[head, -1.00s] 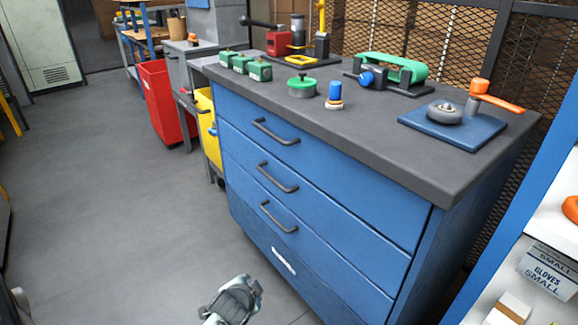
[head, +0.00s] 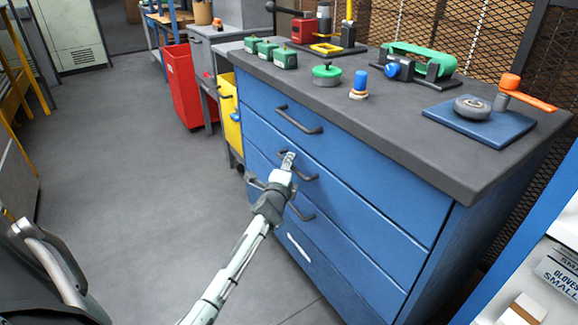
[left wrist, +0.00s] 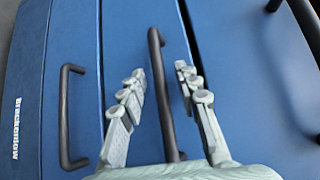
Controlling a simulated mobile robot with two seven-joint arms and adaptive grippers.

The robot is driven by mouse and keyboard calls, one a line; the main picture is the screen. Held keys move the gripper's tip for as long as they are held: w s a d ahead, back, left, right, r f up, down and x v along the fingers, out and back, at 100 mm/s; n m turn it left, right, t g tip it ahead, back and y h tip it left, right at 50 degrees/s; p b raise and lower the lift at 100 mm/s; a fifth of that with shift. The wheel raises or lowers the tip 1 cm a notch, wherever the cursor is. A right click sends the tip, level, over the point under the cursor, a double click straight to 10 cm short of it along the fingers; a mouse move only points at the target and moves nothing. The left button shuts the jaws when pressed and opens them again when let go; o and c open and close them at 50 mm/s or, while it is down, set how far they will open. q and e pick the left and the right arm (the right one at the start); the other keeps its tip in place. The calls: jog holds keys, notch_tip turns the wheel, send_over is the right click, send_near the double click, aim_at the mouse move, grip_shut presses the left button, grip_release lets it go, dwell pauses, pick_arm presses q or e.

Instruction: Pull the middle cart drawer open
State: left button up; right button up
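The blue drawer cart stands with its drawers shut, and the middle drawer (head: 360,205) has a dark bar handle. My left gripper (head: 288,158) is at this handle and covers part of it in the head view. In the left wrist view, the open fingers (left wrist: 161,78) lie on either side of the middle handle (left wrist: 155,60), with gaps visible between bar and fingers. The upper handle (left wrist: 305,25) is at the top right there, and the lower handle (left wrist: 65,115) is to the left. My right gripper is not in view.
The dark cart top (head: 420,140) holds green blocks, a blue-topped piece and a blue plate (head: 480,120). A yellow bin (head: 229,115) and red bin (head: 183,90) stand left. A dark object with a grey bar (head: 50,265) is at lower left. Floor before the drawers is clear.

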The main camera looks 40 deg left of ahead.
pick_arm(q)
jog(key=shift+w+a, duration=0.15)
jog(key=shift+w, duration=0.15)
grip_shut()
dwell(0.3)
